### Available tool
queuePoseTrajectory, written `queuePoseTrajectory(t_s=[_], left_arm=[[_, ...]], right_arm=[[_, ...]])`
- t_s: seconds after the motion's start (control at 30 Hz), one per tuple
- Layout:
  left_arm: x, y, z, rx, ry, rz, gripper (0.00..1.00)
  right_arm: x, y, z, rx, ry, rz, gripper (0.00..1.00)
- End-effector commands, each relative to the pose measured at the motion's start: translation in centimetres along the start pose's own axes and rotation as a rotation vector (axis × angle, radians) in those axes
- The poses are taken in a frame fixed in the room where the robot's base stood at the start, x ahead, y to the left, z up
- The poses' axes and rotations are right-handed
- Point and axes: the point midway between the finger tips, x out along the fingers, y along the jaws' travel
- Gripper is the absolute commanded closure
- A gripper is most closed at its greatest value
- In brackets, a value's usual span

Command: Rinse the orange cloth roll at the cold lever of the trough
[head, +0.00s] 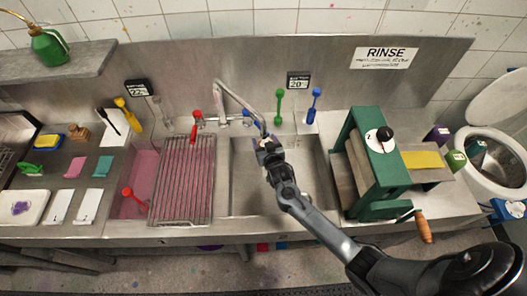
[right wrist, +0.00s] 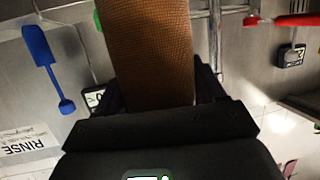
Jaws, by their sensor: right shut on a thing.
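My right gripper (head: 266,149) is over the sink basin (head: 240,190) of the trough, just below the tap spout (head: 240,98). In the right wrist view it is shut on the orange cloth roll (right wrist: 152,45), which stands out from between the fingers. The roll's far end is cut off by that view's edge, and in the head view the gripper mostly hides it. A red lever (head: 195,125) is left of the spout. I cannot tell whether water runs. My left gripper is not in view.
A wire rack (head: 184,180) covers the trough left of the basin. A green press (head: 372,160) with a wooden crank handle stands to the right. Green (head: 279,106) and blue (head: 314,105) upright handles stand behind the basin. The basin's lower part looks empty.

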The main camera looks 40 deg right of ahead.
Motion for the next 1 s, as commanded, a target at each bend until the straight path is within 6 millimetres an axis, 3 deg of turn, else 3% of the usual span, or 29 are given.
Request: queuePoseTrajectory(t_s=[0.7,1.0], left_arm=[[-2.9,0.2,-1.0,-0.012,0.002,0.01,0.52],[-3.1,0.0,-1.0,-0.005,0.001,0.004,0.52]], right_arm=[[-3.5,1.0,0.9,0.0,0.0,0.001,0.65],[-4.1,1.2,1.2,0.001,0.001,0.0,0.65]])
